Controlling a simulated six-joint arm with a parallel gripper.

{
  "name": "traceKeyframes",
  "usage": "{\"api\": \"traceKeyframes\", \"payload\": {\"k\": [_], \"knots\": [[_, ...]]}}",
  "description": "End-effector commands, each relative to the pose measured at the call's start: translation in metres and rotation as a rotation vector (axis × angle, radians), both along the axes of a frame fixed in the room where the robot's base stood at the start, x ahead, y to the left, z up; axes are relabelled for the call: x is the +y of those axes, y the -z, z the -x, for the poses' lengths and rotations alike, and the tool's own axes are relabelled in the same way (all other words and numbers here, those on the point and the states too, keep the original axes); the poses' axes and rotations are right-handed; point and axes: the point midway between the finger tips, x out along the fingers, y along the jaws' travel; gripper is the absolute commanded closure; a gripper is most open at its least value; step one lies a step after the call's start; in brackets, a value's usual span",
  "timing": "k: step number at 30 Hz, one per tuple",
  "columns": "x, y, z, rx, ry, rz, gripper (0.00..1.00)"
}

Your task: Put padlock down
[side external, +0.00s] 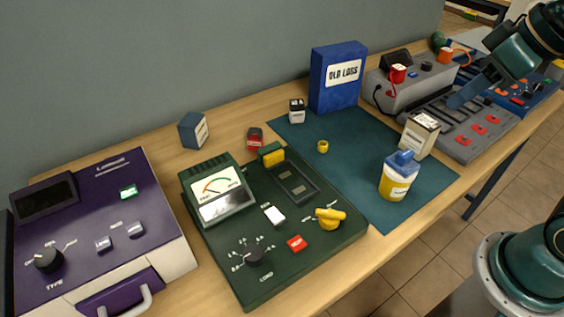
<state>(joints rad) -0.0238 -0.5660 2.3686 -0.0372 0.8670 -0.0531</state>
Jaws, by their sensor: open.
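My gripper (464,96) is at the upper right, over the grey panel with red switches (462,126). It is open, and I see nothing held in it. Its fingers are small and seen from the side, so the space between them is hard to make out. I cannot pick out a padlock with certainty. A small red block with a dark top (255,139) stands on the wooden bench behind the green tester (270,231), well to the left of my gripper. I cannot tell whether it is the padlock.
A teal mat (355,137) holds a yellow bottle with a blue cap (398,177), a cream box (419,135), a yellow ring (323,146) and a small white-and-black battery (297,111). The blue OLD LOGS box (338,77) stands behind. A purple machine (95,225) fills the left.

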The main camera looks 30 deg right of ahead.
Motion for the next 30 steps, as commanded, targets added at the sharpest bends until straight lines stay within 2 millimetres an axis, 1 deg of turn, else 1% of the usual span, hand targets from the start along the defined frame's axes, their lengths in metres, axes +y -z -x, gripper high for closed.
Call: {"api": "traceKeyframes", "payload": {"k": [1, 3, 6, 9, 14, 30], "knots": [[-0.003, 0.003, 0.012, -0.008, 0.02, -0.002, 0.59], [-0.006, 0.007, 0.025, -0.012, 0.049, -0.007, 0.59], [-0.01, 0.013, 0.039, -0.015, 0.079, -0.012, 0.59], [-0.012, 0.017, 0.047, -0.018, 0.098, -0.015, 0.59], [-0.013, 0.019, 0.052, -0.019, 0.109, -0.017, 0.59], [-0.013, 0.019, 0.051, -0.019, 0.108, -0.017, 0.59]]}}
